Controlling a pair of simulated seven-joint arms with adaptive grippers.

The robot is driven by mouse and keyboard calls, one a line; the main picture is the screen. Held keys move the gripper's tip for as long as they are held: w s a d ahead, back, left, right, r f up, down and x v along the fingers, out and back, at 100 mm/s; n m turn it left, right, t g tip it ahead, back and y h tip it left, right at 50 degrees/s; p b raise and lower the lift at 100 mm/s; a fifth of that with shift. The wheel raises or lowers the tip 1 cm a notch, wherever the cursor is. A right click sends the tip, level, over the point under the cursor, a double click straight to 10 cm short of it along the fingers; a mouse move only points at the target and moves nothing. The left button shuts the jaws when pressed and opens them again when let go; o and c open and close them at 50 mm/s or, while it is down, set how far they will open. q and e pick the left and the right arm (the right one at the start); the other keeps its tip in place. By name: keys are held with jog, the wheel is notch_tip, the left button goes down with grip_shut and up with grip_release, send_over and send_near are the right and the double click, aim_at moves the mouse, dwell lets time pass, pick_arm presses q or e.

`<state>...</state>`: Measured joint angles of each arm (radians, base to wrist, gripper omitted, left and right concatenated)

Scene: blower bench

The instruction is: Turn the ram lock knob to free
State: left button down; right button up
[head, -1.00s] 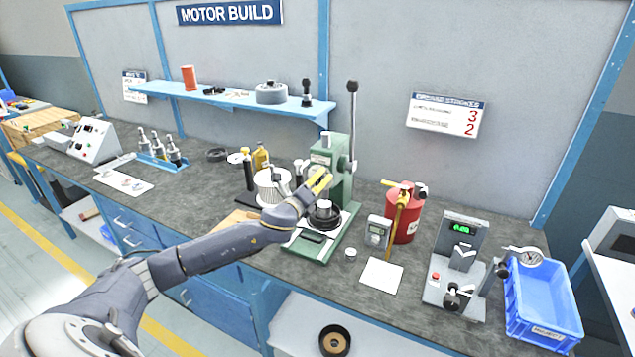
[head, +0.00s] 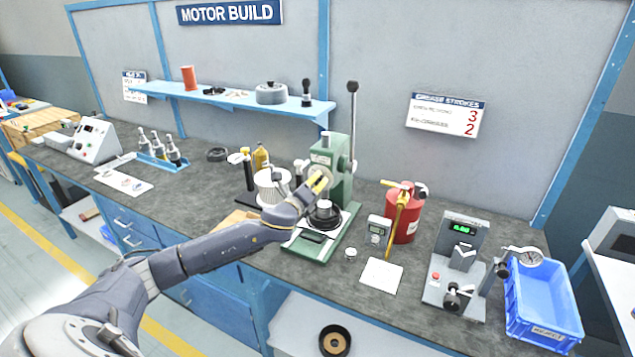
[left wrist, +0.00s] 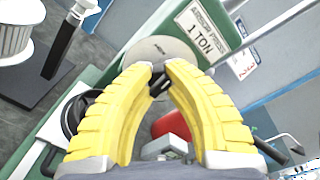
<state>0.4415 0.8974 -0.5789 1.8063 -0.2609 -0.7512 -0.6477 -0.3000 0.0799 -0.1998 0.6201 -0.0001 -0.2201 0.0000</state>
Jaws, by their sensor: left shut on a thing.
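The green arbor press (head: 343,160) stands on the bench, with a "1 TON" label (left wrist: 207,25) on it in the left wrist view. A round pale plate (left wrist: 160,52) is on the press, with a small dark knob (left wrist: 158,85) in front of it. My left gripper (head: 319,182) is at the front of the press head. In the left wrist view its yellow fingertips (left wrist: 158,72) are shut on the dark knob, hiding its sides. I cannot read the knob's setting. My right gripper is not in view.
The press's tall lever (head: 352,125) stands upright at its right. A red canister (head: 403,225), a grey gauge stand (head: 460,260) and a blue bin (head: 543,300) are further right. A white spool (head: 270,187) stands close to the left of my gripper.

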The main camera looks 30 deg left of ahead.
pick_arm(q)
jog(key=shift+f+n, duration=0.1)
jog(key=shift+n, duration=0.2)
jog(key=n, duration=0.3)
jog(key=shift+d, duration=0.1)
jog(key=shift+n, duration=2)
jog(key=c, duration=1.1)
grip_release()
jog(key=shift+c, duration=0.2)
jog(key=s+d, duration=0.1)
jog(key=s, duration=1.1)
